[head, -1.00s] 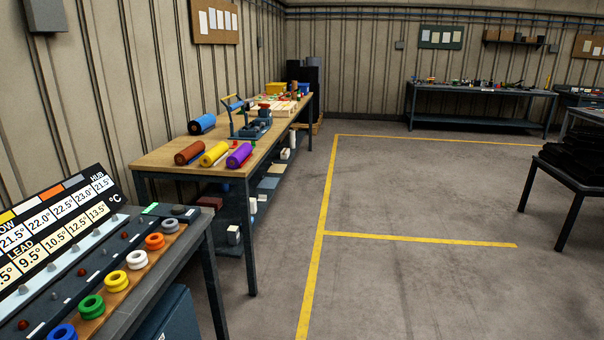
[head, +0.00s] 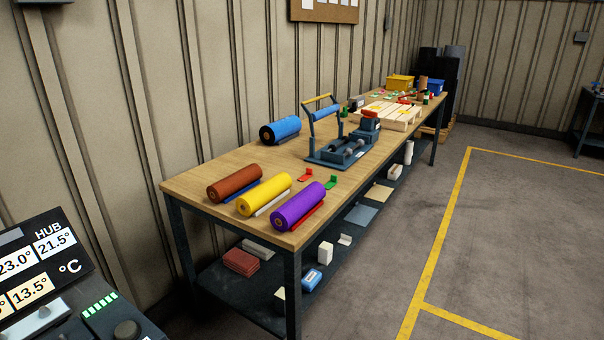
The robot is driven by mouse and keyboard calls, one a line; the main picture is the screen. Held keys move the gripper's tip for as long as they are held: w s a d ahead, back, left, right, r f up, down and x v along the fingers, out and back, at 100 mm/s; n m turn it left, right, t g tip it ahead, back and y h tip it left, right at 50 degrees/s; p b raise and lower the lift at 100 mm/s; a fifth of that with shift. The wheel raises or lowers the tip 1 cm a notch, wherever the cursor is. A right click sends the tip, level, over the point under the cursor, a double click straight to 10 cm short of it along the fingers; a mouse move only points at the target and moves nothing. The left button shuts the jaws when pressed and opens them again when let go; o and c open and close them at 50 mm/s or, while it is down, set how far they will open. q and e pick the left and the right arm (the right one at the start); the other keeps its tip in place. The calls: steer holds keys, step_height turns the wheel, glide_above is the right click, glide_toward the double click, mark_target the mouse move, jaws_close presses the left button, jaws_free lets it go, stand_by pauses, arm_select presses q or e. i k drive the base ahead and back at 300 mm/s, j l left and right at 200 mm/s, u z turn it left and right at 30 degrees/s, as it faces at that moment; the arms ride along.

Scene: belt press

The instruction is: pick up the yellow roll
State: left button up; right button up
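The yellow roll (head: 264,194) lies on its side near the front end of the long wooden-topped workbench (head: 225,160). It lies between a brown roll (head: 234,183) on its left and a purple roll (head: 298,206) on its right. A thin white strip (head: 272,202) lies along its right side. Neither of my grippers is in view.
A blue roll (head: 280,130) and a dark press with a raised handle (head: 340,150) stand farther back on the bench. Red and green clips (head: 331,182) lie near the purple roll. A console (head: 60,290) fills the lower left. The floor right of the bench is clear.

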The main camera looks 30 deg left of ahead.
mark_target(248, 203)
steer(key=i+l+u, duration=0.1)
steer(key=i+u, duration=0.2)
steer(key=i, duration=0.25)
steer(key=i+l+u, duration=0.3)
steer(key=i, duration=0.2)
steer(key=i+l+u, duration=0.35)
steer(key=i, duration=0.15)
steer(key=i+j, duration=0.05)
steer(key=j, duration=0.05)
